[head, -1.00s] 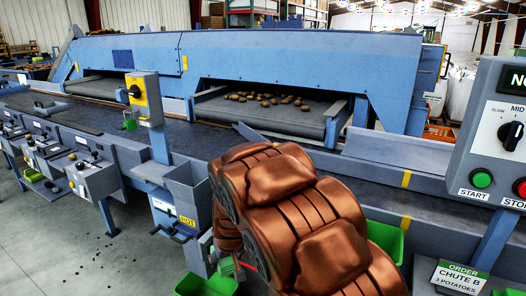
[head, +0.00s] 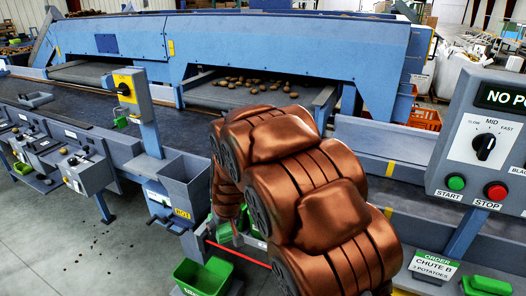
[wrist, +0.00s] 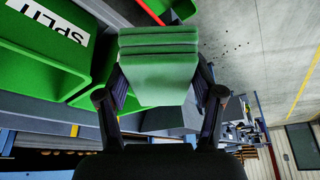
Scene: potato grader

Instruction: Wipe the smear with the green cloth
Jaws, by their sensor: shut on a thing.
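The green cloth (wrist: 158,68) is a folded, layered pad in the wrist view. My gripper (wrist: 160,82) is shut on it, with one dark finger on each side. In the head view my copper-coloured arm hides most of the gripper, and a small green patch, probably the cloth (head: 224,233), shows beside the arm's lower left. I cannot make out the smear in either view.
A green bin (head: 203,276) stands on the floor side below the grey chute box (head: 188,183). A green bin marked SPLIT (wrist: 45,45) is close to the cloth in the wrist view. The control panel (head: 490,140) stands at right. Potatoes (head: 258,84) lie on the far belt.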

